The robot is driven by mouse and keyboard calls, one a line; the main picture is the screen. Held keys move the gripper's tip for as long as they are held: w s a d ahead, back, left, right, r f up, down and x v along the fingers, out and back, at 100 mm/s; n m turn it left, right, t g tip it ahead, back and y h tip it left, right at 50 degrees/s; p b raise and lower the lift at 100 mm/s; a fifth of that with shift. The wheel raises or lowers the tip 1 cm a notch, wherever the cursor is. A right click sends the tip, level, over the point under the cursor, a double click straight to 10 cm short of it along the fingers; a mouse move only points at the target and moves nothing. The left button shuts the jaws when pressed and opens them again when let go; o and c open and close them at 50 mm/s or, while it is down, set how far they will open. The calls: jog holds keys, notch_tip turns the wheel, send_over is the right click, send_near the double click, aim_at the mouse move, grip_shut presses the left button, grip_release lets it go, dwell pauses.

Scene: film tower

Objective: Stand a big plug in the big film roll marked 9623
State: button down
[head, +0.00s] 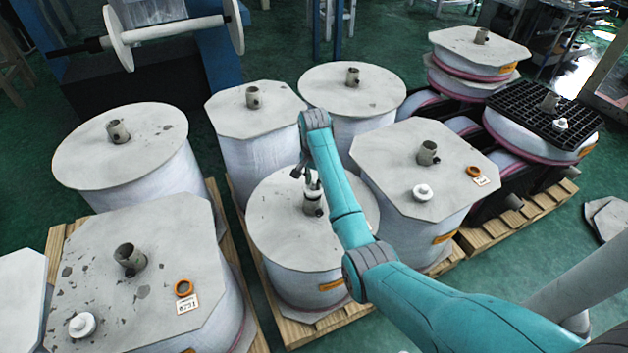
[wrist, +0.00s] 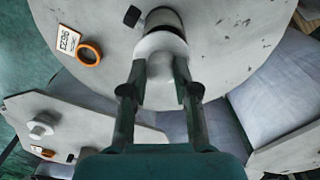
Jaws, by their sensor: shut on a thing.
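The middle film roll (head: 270,235) has a round, chipped grey top with a short core tube (head: 312,208) standing at its centre. In the wrist view its tag (wrist: 68,40) appears upside down and seems to read 9623, beside an orange ring (wrist: 89,53). My gripper (wrist: 160,85) is shut on a white plug (wrist: 160,45), which has a wide flange and a narrower knob between the fingers. The flange overlaps the mouth of the core tube (wrist: 166,18). I cannot tell how far the plug sits in it. In the head view my gripper (head: 311,184) is right over the tube.
Other rolls with core tubes stand close around on pallets. Loose white plugs lie on the front-left roll (head: 82,325), the right octagonal roll (head: 423,192) and the black grid (head: 560,124). Orange rings lie by tags on the front-left (head: 183,288) and right (head: 473,171) rolls.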

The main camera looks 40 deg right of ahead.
jog(key=shift+f, duration=1.1)
dwell(0.4)
jog(key=c, duration=0.8)
grip_release()
jog(key=shift+r, duration=3.75)
